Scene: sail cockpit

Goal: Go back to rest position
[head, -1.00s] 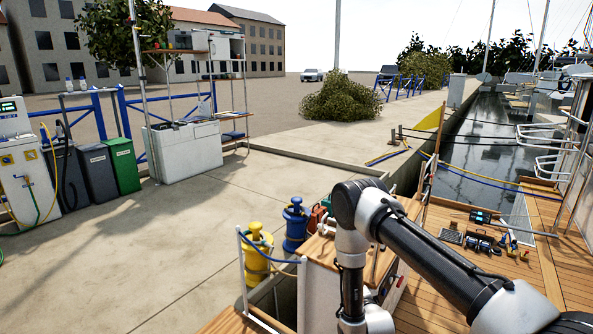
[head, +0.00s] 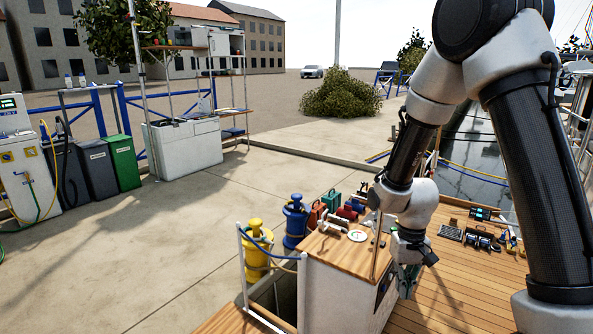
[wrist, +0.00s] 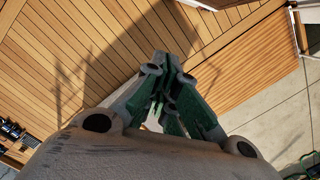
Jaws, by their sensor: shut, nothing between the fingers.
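My gripper (head: 408,282) hangs at the end of my raised, bent arm, beside the right side of the wooden-topped cabinet (head: 335,248) in the head view. In the wrist view my gripper (wrist: 166,82) points down over the planked deck (wrist: 85,70), its grey and green fingers closed together. Nothing shows between the fingers. The cabinet's wooden top (wrist: 245,75) lies to the right of the fingers in the wrist view.
On the cabinet top are a round gauge (head: 357,236) and several small tools. Blue (head: 295,222) and yellow (head: 256,250) cylinders stand to its left. Several tools (head: 480,238) lie on the deck at right. The concrete quay (head: 150,250) is open at left.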

